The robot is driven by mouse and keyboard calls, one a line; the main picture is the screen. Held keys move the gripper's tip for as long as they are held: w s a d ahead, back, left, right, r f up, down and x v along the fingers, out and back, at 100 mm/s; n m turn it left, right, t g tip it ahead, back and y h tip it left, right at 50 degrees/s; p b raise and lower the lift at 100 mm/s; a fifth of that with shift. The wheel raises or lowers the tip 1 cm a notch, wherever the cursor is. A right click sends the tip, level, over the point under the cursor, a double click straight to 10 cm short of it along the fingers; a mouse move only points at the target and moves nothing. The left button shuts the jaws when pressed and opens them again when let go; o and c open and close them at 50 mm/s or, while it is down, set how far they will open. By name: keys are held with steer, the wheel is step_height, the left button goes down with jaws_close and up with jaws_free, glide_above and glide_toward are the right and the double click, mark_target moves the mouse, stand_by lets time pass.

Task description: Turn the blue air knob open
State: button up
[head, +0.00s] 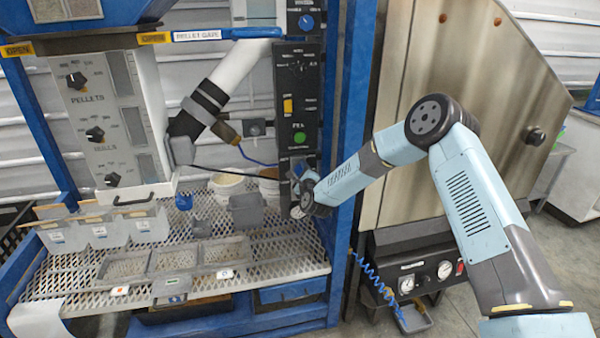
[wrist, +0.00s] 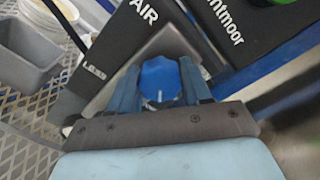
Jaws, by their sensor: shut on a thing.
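The blue air knob (wrist: 160,80) shows in the wrist view on a dark panel marked AIR, with a white pointer line on its near side. My gripper (wrist: 160,84) has one finger on each side of the knob and is shut on it. In the head view my gripper (head: 302,190) is at the lower end of the black control panel (head: 298,95). There the gripper and wrist hide the knob.
A blue knob (head: 306,22) sits at the panel's top, with a green button (head: 299,137) lower down. A grey bin (head: 247,210) stands on the mesh shelf (head: 285,255) left of my gripper. A blue frame post (head: 352,110) stands close behind my arm.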

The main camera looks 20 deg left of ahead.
steer(key=shift+f, duration=0.1)
steer(key=n, duration=0.5)
steer(key=shift+s, duration=0.1)
steer(key=n, duration=0.4)
steer(key=shift+a+f, duration=0.1)
steer(key=n, duration=0.5)
steer(key=shift+s+f, duration=0.1)
steer(key=shift+f+n, duration=0.1)
steer(key=shift+n, duration=1.8)
steer(key=shift+f, duration=0.1)
steer(key=o, duration=1.1)
steer(key=shift+r, duration=0.2)
steer(key=shift+c, duration=0.2)
